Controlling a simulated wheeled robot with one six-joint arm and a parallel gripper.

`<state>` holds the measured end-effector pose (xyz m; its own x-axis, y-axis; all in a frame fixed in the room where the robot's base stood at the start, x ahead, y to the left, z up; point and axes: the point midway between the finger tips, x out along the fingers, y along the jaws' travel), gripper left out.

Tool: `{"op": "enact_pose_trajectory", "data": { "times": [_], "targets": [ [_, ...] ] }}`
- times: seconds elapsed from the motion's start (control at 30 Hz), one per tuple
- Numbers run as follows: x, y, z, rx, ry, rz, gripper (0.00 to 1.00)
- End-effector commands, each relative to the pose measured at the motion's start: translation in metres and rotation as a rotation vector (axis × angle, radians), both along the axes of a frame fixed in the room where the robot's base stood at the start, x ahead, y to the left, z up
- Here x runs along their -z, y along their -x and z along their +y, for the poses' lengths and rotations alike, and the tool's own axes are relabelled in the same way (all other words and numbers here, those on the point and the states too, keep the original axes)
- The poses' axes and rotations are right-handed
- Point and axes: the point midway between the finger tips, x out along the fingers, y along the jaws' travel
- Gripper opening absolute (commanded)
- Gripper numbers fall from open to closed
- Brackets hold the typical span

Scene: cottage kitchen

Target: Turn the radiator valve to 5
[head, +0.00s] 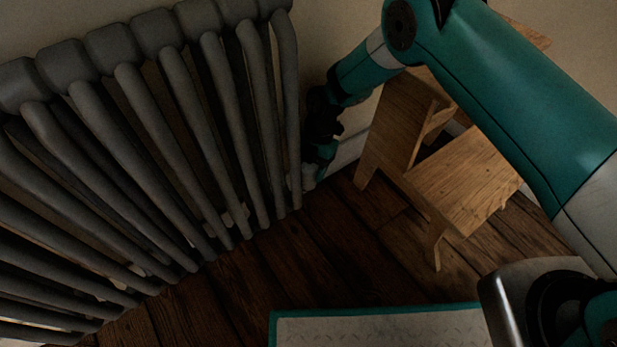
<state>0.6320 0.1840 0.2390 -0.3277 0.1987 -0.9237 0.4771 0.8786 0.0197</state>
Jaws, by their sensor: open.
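A dark grey column radiator (185,70) fills the left of the head view. A small pale fitting at the foot of its right end, apparently the radiator valve (308,178), shows only in part. My gripper (318,165) reaches down beside the radiator's right end and is open. It is right at the valve and covers most of it. I cannot tell whether the fingers touch the valve or stand around it. The valve's numbers cannot be read.
A wooden step stool (465,185) stands to the right of my gripper, beneath my arm. The wall and a pale skirting board (350,150) are behind. Dark wooden floorboards (340,245) lie clear between the radiator and the stool.

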Motion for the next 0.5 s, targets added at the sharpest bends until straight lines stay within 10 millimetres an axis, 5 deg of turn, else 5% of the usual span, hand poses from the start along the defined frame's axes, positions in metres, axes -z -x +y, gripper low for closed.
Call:
{"op": "enact_pose_trajectory", "data": {
  "times": [0.43, 0.5],
  "targets": [
    [0.0114, 0.0044, 0.0029, 0.000, 0.000, 0.000, 0.54],
    [0.0113, 0.0044, 0.0028, 0.000, 0.000, 0.000, 0.38]
  ]
}}
